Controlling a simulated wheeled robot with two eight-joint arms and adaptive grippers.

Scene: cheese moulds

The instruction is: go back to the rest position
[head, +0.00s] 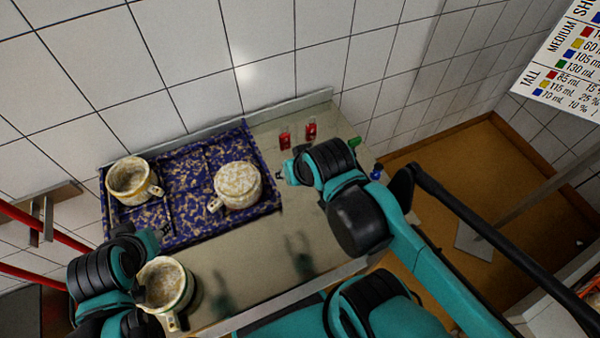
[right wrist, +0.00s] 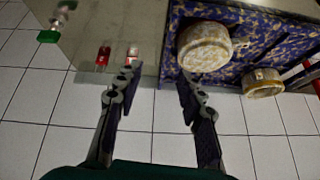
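A cream speckled mug-like mould (head: 133,182) stands open side up in the left of the blue speckled tray (head: 193,230). A second mould (head: 238,184) in the tray's right part shows a closed speckled top; it also shows in the right wrist view (right wrist: 205,46). A third mould (head: 166,284), open side up, is at the table's front left, outside the tray. My left gripper (head: 150,240) is just behind its rim; its fingers are too small to judge. My right gripper (head: 286,172) is raised right of the tray; its fingers (right wrist: 157,76) are apart with nothing between them.
Two red items (head: 285,140) (head: 311,131) stand at the table's back right. A green item (head: 354,142) and a blue item (head: 376,174) are near the right end. A tiled wall is behind. The table (head: 250,255) is bare in front of the tray's right part.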

